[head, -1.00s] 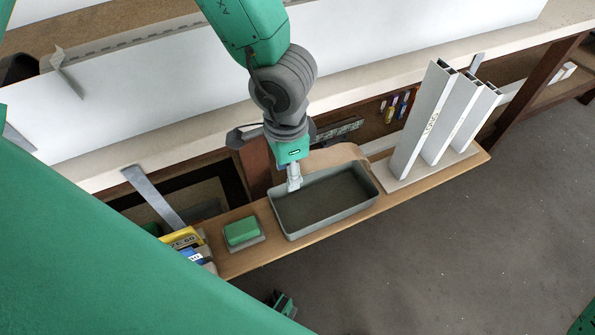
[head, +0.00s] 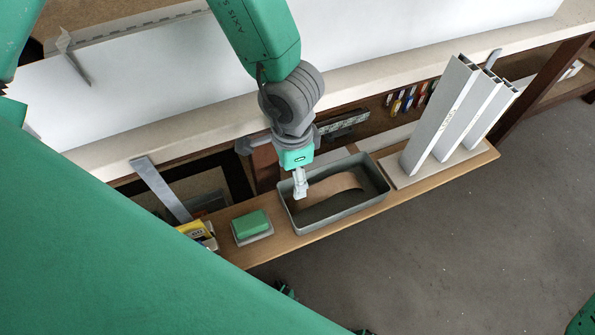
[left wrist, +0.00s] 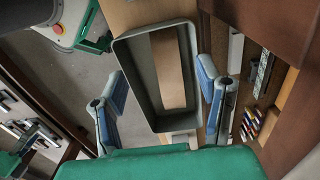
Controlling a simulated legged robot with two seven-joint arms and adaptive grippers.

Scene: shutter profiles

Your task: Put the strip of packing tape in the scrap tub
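The strip of packing tape (head: 330,189) is a tan, slightly curved band. It lies inside the grey scrap tub (head: 335,217), and it also shows lengthwise inside the tub in the left wrist view (left wrist: 168,70). My left gripper (head: 300,184) points down over the left part of the tub. In the left wrist view my left gripper (left wrist: 162,75) has its blue-grey fingers spread wide on either side of the tub, with nothing between the pads. My right gripper does not show.
The tub stands on a narrow wooden shelf (head: 278,250). A green block on a grey base (head: 251,225) and a yellow box (head: 196,231) are to its left. Tall white profiles (head: 442,115) stand to its right. A long white panel (head: 160,80) lies on the bench behind.

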